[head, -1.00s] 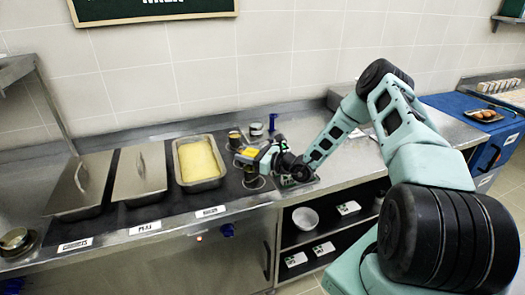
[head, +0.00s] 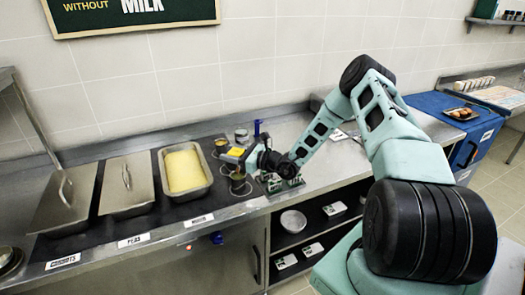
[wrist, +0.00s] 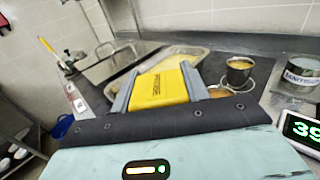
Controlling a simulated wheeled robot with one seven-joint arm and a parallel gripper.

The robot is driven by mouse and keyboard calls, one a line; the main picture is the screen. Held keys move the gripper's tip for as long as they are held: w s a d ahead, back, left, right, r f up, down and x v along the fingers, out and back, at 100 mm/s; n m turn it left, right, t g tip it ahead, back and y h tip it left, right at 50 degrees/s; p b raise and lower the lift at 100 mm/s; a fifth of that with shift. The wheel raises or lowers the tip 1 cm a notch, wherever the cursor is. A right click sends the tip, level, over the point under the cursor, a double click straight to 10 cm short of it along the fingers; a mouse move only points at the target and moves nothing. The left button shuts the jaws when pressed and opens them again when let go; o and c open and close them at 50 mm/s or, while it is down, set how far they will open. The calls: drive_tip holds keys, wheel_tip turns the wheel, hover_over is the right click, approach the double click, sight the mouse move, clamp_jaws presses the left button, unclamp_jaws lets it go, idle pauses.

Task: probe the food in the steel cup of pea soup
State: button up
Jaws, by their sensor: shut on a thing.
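My gripper (head: 234,156) is shut on a yellow probe body (wrist: 160,88), which also shows in the head view (head: 236,151). Its tip is hidden in both views. In the wrist view a steel cup of yellow food (wrist: 239,66) stands on a round base beyond the yellow body, to its right. A second cup (wrist: 218,91) with orange-brown contents is partly hidden by my gripper. The head view shows one cup (head: 221,146) behind my gripper and one (head: 239,184) just below it. I cannot tell which cup holds pea soup, or whether the tip touches food.
A pan of yellow food (head: 203,157) and two lidded pans stand to the left. A labelled tin (wrist: 305,75) and a display with green digits (wrist: 303,130) are at the right in the wrist view. A blue upright thing (head: 257,128) stands by the tin.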

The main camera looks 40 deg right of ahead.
drive_tip(key=shift+r+p, duration=1.8)
drive_tip(key=shift+r, duration=0.9)
drive_tip(key=shift+w, duration=0.1)
